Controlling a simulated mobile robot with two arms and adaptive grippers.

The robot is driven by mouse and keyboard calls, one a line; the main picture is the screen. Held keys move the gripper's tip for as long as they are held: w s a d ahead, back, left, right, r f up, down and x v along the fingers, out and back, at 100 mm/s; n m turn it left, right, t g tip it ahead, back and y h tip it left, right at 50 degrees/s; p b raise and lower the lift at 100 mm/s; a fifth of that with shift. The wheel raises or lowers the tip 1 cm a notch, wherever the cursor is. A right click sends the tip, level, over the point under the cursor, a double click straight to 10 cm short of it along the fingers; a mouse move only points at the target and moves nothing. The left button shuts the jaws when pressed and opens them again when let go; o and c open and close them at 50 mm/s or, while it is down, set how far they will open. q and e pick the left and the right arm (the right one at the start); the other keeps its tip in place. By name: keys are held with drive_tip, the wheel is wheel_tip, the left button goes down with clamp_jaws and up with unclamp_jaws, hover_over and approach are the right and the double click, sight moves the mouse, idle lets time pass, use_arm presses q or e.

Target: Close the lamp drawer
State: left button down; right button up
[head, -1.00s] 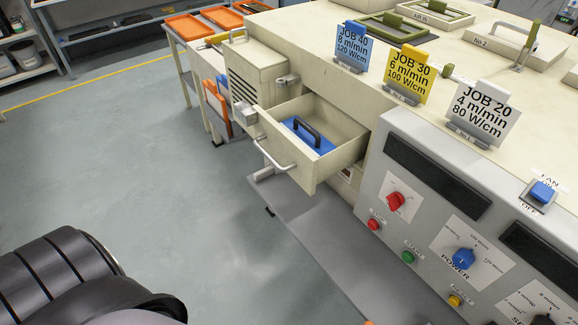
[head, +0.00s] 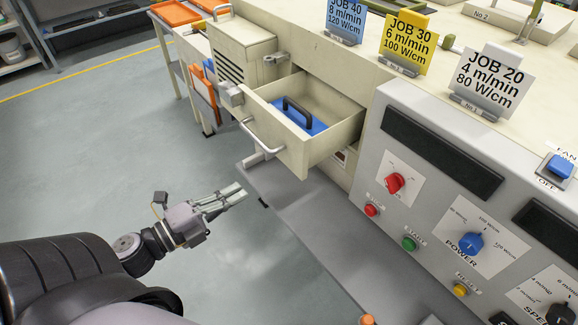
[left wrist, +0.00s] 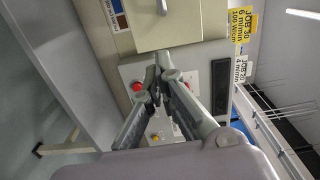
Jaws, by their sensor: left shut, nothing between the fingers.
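The lamp drawer (head: 305,120) is pulled out of the cream machine in the head view. It has a pale front with a metal bar handle (head: 262,137), and inside lies a blue piece with a black handle (head: 300,118). My left gripper (head: 238,190) is shut and empty, out over the floor, in front of and lower in the picture than the drawer, apart from it. In the left wrist view its closed fingers (left wrist: 162,65) point toward a beige panel (left wrist: 180,22), which seems to be the drawer front. My right gripper is not in view.
A grey control panel (head: 440,190) with knobs and buttons stands right of the drawer. A grey ledge (head: 300,215) runs below it. Job cards, including a yellow one (head: 408,45), stand on top. A cart with orange trays (head: 175,12) is behind. The floor at left is clear.

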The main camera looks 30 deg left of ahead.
use_arm(q)
drive_tip(key=p, duration=0.4)
approach(298, 160)
drive_tip(key=x, duration=0.6)
drive_tip(key=shift+a, duration=0.15)
drive_tip(key=shift+w+d+h+p, duration=0.3)
drive_tip(key=shift+w, duration=0.3)
